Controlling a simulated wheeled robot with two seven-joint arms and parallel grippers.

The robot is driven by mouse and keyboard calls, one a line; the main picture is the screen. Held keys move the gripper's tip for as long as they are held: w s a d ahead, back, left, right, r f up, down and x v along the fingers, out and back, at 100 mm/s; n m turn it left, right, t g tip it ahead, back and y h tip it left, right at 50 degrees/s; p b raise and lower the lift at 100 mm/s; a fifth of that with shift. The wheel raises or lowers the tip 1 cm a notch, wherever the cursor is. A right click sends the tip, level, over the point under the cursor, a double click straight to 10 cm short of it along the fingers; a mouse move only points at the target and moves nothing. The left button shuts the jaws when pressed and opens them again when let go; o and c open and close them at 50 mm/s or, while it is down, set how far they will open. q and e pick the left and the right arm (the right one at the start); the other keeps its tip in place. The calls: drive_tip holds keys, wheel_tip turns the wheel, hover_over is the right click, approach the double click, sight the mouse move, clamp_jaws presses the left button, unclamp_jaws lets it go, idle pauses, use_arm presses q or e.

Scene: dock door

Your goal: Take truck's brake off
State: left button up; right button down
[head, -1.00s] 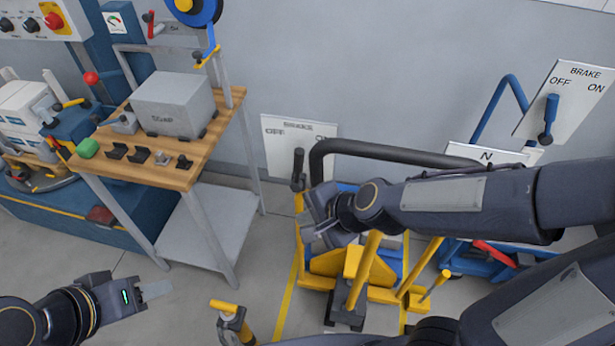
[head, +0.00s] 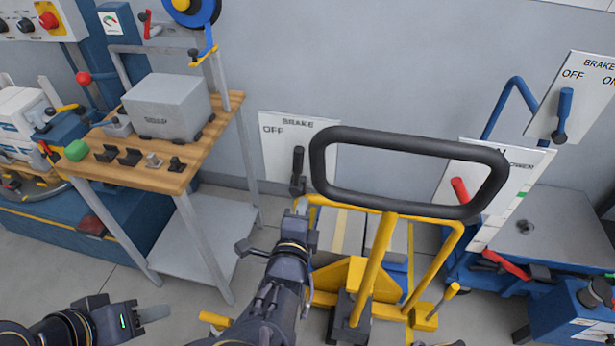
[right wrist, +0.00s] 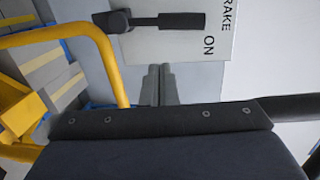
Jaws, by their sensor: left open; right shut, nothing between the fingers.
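The yellow truck (head: 372,265) stands in the middle of the head view, with a black loop handle (head: 420,143) on top. Behind it is a white BRAKE panel (head: 275,150) with OFF at its left; the handle covers its right part. Its black lever (head: 298,160) points up from its pivot. The right wrist view shows this lever (right wrist: 180,20) sideways, with ON beside it. My right gripper (head: 302,206) is shut and empty, just below the lever; its fingertips (right wrist: 159,70) are apart from it. My left gripper (head: 155,313) is open and empty at lower left.
A wooden-topped bench (head: 150,170) with a grey box (head: 168,105) stands left. At right are a second BRAKE panel (head: 590,85) with a blue lever (head: 564,105), a white panel with a red lever (head: 461,190), and a blue machine (head: 540,225).

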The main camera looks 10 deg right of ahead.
sight(297, 170)
drive_tip(key=shift+s+a+r+m+t+h, duration=0.1)
drive_tip(key=shift+r+m+t+h, duration=0.1)
drive_tip(key=shift+r+t, duration=0.25)
drive_tip(key=shift+s+a+r+m+t+h, duration=0.1)
drive_tip(key=shift+r+t+h, duration=0.1)
drive_tip(key=shift+r+t, duration=0.25)
drive_tip(key=shift+w, duration=0.1)
drive_tip(key=p+x, duration=0.1)
drive_tip(key=x, duration=0.9)
drive_tip(key=shift+f, duration=0.15)
drive_tip(key=shift+a, duration=0.1)
